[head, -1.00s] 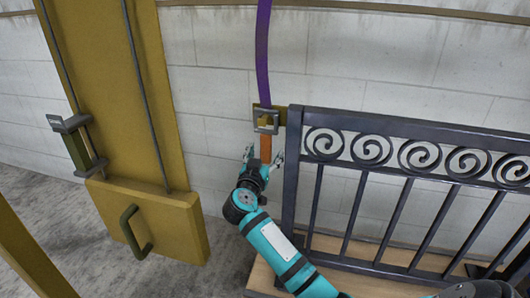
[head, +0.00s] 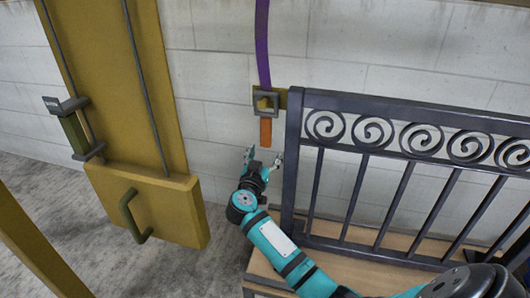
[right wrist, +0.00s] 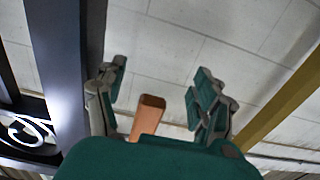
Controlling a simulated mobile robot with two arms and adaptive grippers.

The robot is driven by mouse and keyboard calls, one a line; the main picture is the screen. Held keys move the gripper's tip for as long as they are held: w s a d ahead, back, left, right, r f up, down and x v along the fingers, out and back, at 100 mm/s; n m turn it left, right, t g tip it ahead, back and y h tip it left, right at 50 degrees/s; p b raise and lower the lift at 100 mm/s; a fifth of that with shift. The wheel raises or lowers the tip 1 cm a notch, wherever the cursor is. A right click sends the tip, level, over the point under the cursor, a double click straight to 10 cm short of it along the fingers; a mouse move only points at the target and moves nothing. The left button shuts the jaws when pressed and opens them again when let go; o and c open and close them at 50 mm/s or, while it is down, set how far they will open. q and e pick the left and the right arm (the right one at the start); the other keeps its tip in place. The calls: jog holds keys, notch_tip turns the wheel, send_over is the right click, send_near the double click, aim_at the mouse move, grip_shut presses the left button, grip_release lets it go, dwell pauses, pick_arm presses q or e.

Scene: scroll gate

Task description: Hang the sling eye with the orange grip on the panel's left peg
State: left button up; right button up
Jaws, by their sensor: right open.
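A purple sling strap (head: 262,45) hangs from above to a grey square eye (head: 254,102), with an orange grip (head: 265,132) pointing down below it. The eye lies in front of an ochre plate (head: 282,98) at the left edge of the dark scroll panel (head: 296,150). An ochre piece shows inside the eye; I cannot tell how deep the eye sits on it. My right gripper (head: 264,160) is open just below the grip, apart from it. In the right wrist view the orange grip (right wrist: 148,115) shows between the spread fingers. My left gripper is out of view.
An ochre post (head: 115,60) with rods, a green-grey bracket (head: 74,130) and a block with a handle (head: 130,215) stands at left. A wooden ledge (head: 258,268) lies under the panel. Bare wall and grey floor lie between post and panel.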

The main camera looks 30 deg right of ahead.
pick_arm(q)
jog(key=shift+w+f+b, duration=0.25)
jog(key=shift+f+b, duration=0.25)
pick_arm(e)
jog(key=shift+f, duration=1.95)
pick_arm(q)
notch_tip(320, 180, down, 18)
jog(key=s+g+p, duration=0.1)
jog(key=p, duration=0.7)
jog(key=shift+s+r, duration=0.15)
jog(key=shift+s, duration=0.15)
pick_arm(e)
jog(key=v, duration=1.1)
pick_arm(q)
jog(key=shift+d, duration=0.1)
